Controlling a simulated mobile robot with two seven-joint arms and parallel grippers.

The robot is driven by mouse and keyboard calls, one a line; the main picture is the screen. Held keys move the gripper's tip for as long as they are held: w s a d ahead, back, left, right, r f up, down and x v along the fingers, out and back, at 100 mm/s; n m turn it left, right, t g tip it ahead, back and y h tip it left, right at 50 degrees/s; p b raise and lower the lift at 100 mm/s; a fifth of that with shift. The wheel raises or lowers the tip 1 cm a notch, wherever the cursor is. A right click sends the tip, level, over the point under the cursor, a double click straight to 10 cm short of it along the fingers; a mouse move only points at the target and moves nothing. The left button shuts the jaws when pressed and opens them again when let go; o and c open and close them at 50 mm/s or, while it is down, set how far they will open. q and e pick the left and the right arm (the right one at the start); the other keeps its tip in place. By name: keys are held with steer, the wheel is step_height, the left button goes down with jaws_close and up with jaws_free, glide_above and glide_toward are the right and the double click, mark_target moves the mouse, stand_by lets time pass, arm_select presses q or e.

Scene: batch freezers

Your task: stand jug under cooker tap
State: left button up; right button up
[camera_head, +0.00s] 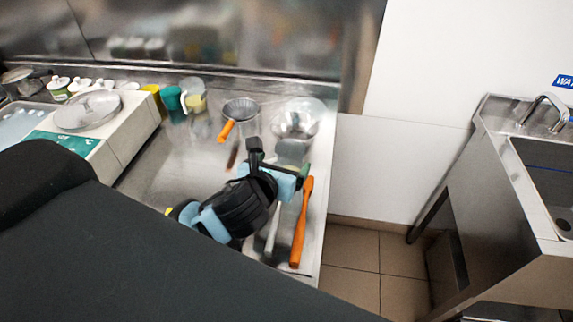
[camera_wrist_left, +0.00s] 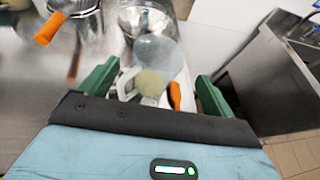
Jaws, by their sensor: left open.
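My left gripper (camera_head: 280,163) is open over the right end of the steel counter. Its green fingers also show in the left wrist view (camera_wrist_left: 156,86), spread apart. Between and below them are a white handle-like piece and a pale yellow rounded piece (camera_wrist_left: 150,83); I cannot tell what they belong to. A translucent grey vessel (camera_head: 291,152) stands just beyond the fingers, also in the wrist view (camera_wrist_left: 158,54). A clear jug-like container with yellowish upper part (camera_head: 195,98) stands farther back, a white handle beside it. I cannot tell which is the task's jug. No cooker tap is recognisable.
An orange-handled pan (camera_head: 240,108) and a clear bowl (camera_head: 298,118) stand behind the gripper. An orange spatula (camera_head: 301,225) lies along the counter's right edge. A scale-like white unit with a round plate (camera_head: 87,110) is left. A sink with a tap (camera_head: 545,112) stands right, across a floor gap.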

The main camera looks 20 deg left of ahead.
mark_target(294, 147)
arm_select(q)
steer(key=shift+a+x, duration=0.2)
steer(key=shift+x, duration=3.25)
steer(key=shift+s, duration=0.1)
steer(key=c, duration=1.5)
steer(key=shift+o, duration=0.2)
step_height(294, 147, up, 10)
